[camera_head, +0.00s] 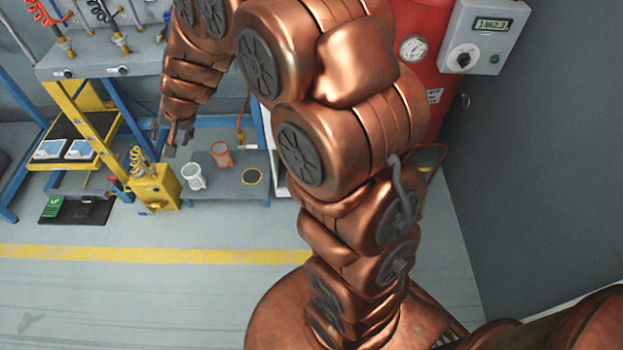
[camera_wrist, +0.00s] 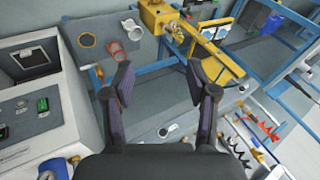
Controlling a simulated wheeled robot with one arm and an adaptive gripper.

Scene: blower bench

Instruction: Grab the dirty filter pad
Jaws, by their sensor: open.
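I cannot pick out a dirty filter pad for certain in either view. My gripper (camera_head: 172,138) hangs at the left of my arm in the head view, above and in front of the low grey shelf. In the wrist view my gripper (camera_wrist: 158,72) is open, its two dark fingers wide apart with nothing held between them.
A yellow box (camera_head: 155,187) with a coiled hose stands left of the low shelf. Blue-and-white packs (camera_head: 50,149) lie on a yellow-edged shelf. A green item (camera_head: 52,206) lies on a black mat. The grey bench top (camera_head: 105,50) is above. The floor in front is clear.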

